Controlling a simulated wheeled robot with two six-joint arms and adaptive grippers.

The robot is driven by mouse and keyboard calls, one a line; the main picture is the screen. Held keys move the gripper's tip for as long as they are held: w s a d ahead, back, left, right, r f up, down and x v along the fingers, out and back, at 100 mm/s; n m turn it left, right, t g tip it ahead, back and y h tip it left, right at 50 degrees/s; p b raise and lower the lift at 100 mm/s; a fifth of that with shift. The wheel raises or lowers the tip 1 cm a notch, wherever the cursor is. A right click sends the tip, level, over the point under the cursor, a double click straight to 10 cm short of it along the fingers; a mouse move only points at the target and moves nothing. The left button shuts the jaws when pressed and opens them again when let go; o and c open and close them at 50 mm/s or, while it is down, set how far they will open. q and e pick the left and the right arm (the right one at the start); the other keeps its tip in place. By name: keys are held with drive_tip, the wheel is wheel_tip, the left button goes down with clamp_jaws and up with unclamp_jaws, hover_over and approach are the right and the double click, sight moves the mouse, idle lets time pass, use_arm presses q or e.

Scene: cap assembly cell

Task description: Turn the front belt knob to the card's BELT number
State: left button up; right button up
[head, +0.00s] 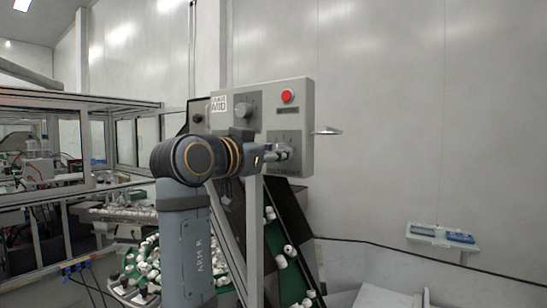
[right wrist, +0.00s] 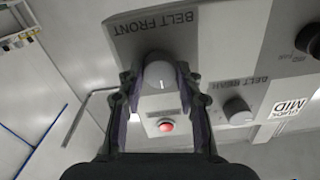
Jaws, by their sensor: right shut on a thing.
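The front belt knob (right wrist: 159,73) is a grey round knob with a pale pointer mark, under the "BELT FRONT" lettering, which appears upside down in the right wrist view. My right gripper (right wrist: 160,80) is shut on this knob, one finger on each side. In the head view my right gripper (head: 279,153) is at the lower right of the grey control panel (head: 303,118) and largely hides the knob. I cannot read a BELT number. My left gripper is not in view.
A red button (head: 288,96) and the rear belt knob (head: 243,107) sit above my gripper on the panel. A green conveyor (head: 278,238) with white caps slopes below. A small shelf (head: 427,237) is at the right.

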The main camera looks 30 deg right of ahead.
sight(284, 106)
drive_tip(key=o, duration=1.2)
drive_tip(key=shift+c, duration=0.2)
drive_tip(key=shift+r, duration=0.4)
wheel_tip(284, 106, up, 9)
drive_tip(key=shift+r, duration=0.15)
